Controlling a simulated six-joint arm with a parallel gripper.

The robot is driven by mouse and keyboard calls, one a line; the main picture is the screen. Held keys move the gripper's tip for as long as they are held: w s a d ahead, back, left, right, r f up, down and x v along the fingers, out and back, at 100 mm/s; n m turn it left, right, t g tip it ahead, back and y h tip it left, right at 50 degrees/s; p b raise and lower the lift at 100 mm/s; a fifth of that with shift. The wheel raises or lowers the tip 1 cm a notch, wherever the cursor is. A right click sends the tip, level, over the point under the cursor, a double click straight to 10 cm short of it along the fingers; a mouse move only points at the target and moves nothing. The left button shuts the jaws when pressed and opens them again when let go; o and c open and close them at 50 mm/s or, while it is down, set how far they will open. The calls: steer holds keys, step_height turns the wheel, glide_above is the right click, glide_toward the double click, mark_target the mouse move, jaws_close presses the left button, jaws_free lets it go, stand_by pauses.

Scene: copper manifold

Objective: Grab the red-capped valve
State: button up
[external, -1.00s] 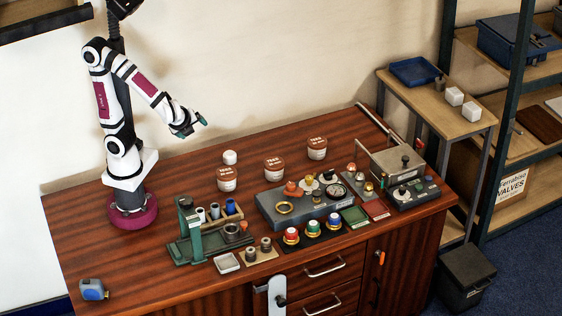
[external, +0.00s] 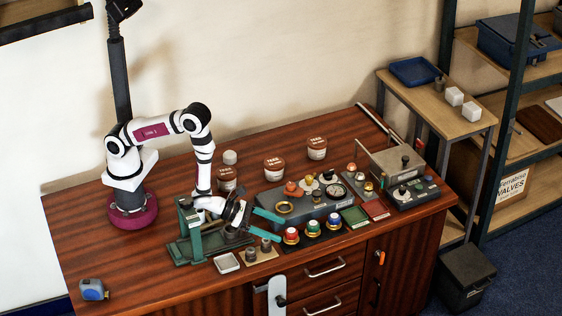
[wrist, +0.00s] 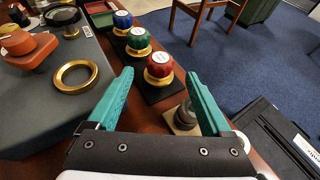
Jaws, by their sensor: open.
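The red-capped valve (external: 291,235) stands upright on a black mat, nearest my gripper in a row with a green-capped valve (external: 313,226) and a blue-capped valve (external: 334,221). In the wrist view the red-capped valve (wrist: 159,69), with its gold base, shows beyond and between my teal fingers. My gripper (external: 266,226) is open and empty, just left of the red-capped valve and pointing toward it. The fingers look apart from it. The green-capped valve (wrist: 138,42) and the blue-capped valve (wrist: 122,21) line up behind it in the wrist view.
A grey block (wrist: 45,90) with a brass ring (wrist: 76,76) lies left of my fingers in the wrist view. Metal fittings on a tan plate (wrist: 182,122) sit by the right finger. A green press stand (external: 190,228) is beside my wrist. The desk's front edge is near.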

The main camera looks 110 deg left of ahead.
mark_target(286, 230)
steer(key=x, duration=0.4)
steer(key=shift+r, duration=0.1)
jaws_close()
